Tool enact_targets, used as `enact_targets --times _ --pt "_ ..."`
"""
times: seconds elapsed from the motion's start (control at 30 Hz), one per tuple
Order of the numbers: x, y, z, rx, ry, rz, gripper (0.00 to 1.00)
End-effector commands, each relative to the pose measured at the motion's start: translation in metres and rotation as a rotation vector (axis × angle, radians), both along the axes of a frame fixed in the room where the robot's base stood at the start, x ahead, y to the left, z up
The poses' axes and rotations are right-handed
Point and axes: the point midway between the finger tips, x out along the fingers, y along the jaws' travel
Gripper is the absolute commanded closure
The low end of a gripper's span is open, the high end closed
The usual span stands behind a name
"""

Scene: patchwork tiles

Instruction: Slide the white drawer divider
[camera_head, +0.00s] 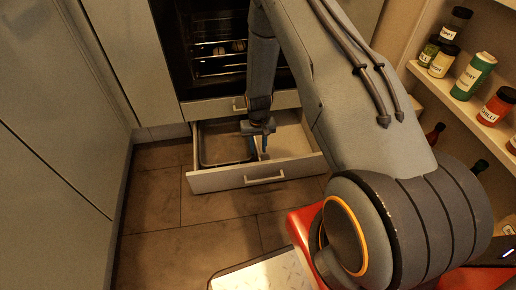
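The open white drawer (222,181) sits low under the oven, its front panel and handle facing me. A dark tray (225,147) lies in its left part, and the right part looks bare and pale. The white divider seems to be the thin pale upright piece (258,152) near the middle of the drawer, just right of the tray, and is mostly hidden. My gripper (264,146) points down into the drawer at the divider. Its fingers are small and dark here, so I cannot tell whether they are open, or shut on the divider.
The oven (215,50) with its racks stands right behind and above the drawer. Cabinet fronts (50,110) rise on the left. Shelves (460,110) with jars and bottles stand on the right. Tiled floor (185,230) in front of the drawer is clear. My arm crosses the right half.

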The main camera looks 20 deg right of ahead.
Motion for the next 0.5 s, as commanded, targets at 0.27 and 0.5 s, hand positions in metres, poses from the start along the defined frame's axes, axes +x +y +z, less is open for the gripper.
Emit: enact_targets --times 0.27,0.5 --pt "0.000 0.000 0.045 0.000 -0.003 0.000 0.70" --pt "0.000 0.000 0.070 0.000 -0.001 0.000 0.70"
